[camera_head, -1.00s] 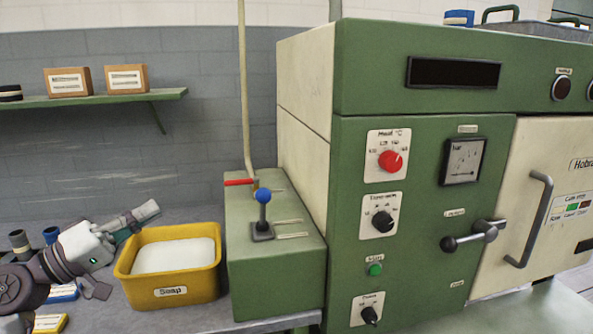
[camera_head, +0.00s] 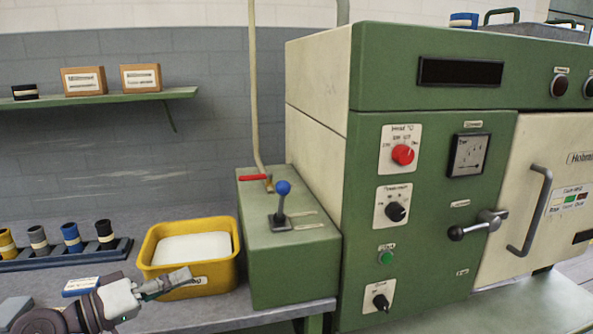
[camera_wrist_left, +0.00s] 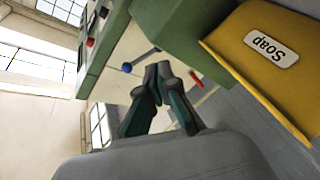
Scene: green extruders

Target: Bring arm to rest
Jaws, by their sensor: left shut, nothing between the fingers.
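My left gripper (camera_head: 168,284) is at the lower left of the head view, in front of the yellow soap bin (camera_head: 190,287), and overlaps its lower front. It is shut and empty. In the left wrist view its two fingers (camera_wrist_left: 158,78) are together with nothing between them. The soap bin shows at the upper right of the wrist view, apart from the fingers, with its "Soap" label (camera_wrist_left: 272,48). My right gripper is in neither view.
A green box (camera_head: 285,262) with a blue-knobbed lever (camera_head: 282,200) stands right of the bin, beside the big green machine (camera_head: 430,270). A rack (camera_head: 70,257) with several spools stands at left. A shelf (camera_head: 100,98) holds two boxes.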

